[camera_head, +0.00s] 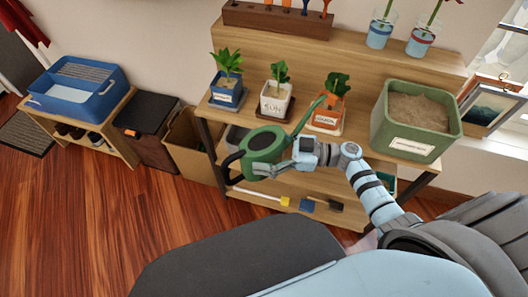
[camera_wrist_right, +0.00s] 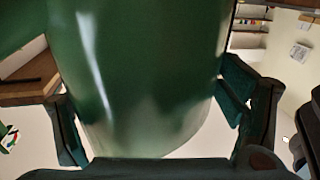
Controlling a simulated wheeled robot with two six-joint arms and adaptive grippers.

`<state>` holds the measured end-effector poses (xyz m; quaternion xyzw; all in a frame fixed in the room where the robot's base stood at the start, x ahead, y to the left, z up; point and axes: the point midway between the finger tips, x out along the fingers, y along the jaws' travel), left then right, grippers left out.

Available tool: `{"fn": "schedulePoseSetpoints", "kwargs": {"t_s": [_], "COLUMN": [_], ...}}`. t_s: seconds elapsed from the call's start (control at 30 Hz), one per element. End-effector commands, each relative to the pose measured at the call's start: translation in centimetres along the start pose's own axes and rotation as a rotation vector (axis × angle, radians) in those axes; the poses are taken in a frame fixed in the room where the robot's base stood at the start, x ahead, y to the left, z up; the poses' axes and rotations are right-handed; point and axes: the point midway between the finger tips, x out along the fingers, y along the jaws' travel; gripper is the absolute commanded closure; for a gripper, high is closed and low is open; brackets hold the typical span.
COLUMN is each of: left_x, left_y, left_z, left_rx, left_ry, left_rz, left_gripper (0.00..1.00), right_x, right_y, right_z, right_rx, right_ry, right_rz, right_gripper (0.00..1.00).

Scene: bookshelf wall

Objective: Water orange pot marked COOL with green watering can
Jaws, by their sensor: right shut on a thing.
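The orange pot (camera_head: 331,103) with a pale label reading COOL stands upright on the shelf unit's top board, a leafy plant in it. The green watering can (camera_head: 262,146) is held in front of that board, left of and below the pot. Its long spout rises to the right, and its tip overlaps the orange pot in the picture; I cannot tell the gap. My right gripper (camera_head: 283,166) is shut on the can's body. In the right wrist view the can's green side (camera_wrist_right: 140,70) lies between the two fingers. No water shows. My left gripper is not in view.
A white pot marked SUN (camera_head: 275,106) and a blue pot (camera_head: 226,98) stand left of the orange pot. A green soil bin (camera_head: 385,130) stands to its right. Striped glasses (camera_head: 379,36) with flowers are on the raised back shelf. Small tools lie on the lower shelf.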

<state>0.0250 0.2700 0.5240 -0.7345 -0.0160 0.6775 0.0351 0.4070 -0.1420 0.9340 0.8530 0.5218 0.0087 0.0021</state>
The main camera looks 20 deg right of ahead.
Motion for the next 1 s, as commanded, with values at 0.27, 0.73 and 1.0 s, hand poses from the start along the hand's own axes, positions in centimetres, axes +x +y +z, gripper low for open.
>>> {"fn": "schedulePoseSetpoints", "kwargs": {"t_s": [0.27,0.73,1.0], "left_x": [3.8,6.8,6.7], "left_y": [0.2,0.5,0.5], "left_z": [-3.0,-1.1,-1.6], "left_rx": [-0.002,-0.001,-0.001], "left_ry": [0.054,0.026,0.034], "left_rz": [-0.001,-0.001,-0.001], "left_gripper": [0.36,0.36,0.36], "right_x": [-1.5,-3.0,-3.0], "right_y": [1.9,3.2,3.2], "right_z": [1.9,2.4,2.3], "right_rx": [0.041,0.139,0.139], "right_ry": [0.038,0.138,0.138], "right_rz": [0.003,0.003,0.003], "right_gripper": [0.46,0.46,0.46]}}
